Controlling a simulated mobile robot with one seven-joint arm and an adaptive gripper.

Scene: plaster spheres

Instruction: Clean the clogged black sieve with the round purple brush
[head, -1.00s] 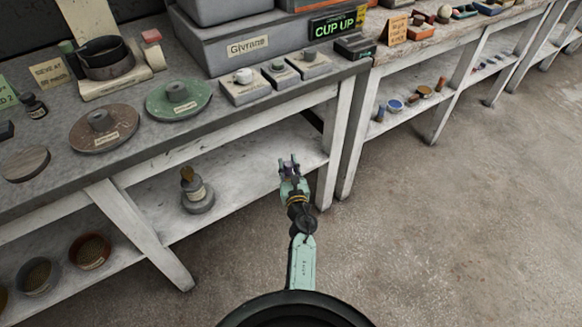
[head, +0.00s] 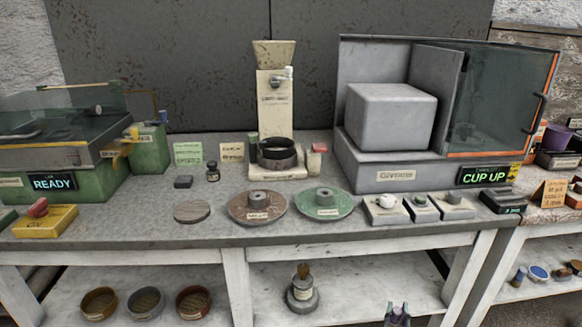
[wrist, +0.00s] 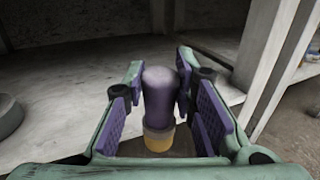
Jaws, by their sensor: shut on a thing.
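My gripper (wrist: 159,72) is shut on the round purple brush (wrist: 160,98). In the wrist view the brush has a rounded purple body with a grey and yellow band at its lower end. It stands between the purple finger pads. In the head view only the tips of my gripper (head: 398,314) show at the bottom edge, right of centre. The black sieve (head: 145,315) is the middle one of three round sieves on the lower shelf, well to the left of my gripper. Its mesh looks brownish; I cannot tell how clogged it is.
A yellowish sieve (head: 99,316) and a red-brown sieve (head: 193,315) flank the black one. A white table leg (head: 238,285) divides the shelf front.

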